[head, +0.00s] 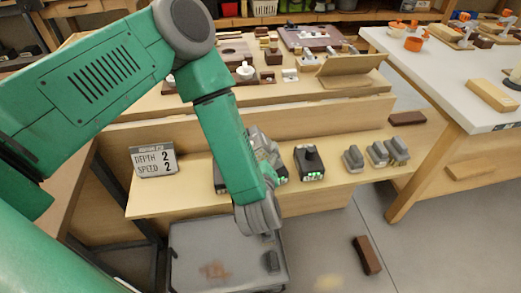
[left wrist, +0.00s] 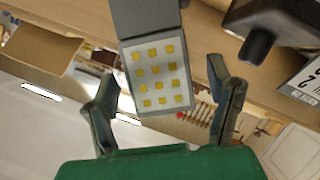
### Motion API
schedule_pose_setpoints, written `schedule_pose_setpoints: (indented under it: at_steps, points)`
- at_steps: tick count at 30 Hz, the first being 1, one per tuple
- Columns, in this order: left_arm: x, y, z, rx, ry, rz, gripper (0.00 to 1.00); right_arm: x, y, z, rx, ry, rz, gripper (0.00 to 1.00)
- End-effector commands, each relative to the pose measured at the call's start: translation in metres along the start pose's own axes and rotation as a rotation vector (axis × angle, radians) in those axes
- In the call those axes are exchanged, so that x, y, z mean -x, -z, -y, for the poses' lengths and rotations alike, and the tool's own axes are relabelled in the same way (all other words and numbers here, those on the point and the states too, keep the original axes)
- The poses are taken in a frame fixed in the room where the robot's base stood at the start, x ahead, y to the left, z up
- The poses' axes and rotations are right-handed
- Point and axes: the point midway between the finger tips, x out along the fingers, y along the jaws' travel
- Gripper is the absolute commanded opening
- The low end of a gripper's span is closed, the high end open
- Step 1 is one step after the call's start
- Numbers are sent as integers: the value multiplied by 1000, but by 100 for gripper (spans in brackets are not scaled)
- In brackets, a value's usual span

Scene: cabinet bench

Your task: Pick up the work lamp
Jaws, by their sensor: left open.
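What I take to be the work lamp (left wrist: 154,74), a dark grey body with a pale panel of yellow squares, stands out in the left wrist view. It appears between the two fingers of my left gripper (left wrist: 168,100), which are spread apart with gaps on both sides. In the head view my left gripper (head: 264,152) is low over the bench shelf. The arm and hand cover most of that spot, so I cannot make out the lamp clearly there. My right gripper is not in view.
A dark device (head: 310,162) with green lights and several grey blocks (head: 378,153) stand right on the shelf. A grey tray (head: 190,278) lies below. A brown block (head: 367,255) is on the floor.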

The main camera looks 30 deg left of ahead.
Motion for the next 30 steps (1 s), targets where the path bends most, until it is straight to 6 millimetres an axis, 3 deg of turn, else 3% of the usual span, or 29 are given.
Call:
schedule_pose_setpoints:
  at_steps: [12,20,21,26,30]
  points:
    - [-50,-4,0,1,0,-2,74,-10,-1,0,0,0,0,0]
    - [-53,-4,-1,0,-1,0,74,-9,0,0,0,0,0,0]
    - [-53,-4,-1,-1,-1,0,67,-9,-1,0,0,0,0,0]
    - [-53,-4,-1,-1,-1,0,12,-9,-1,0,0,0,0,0]
    - [-53,-4,0,-1,0,0,11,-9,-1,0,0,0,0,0]
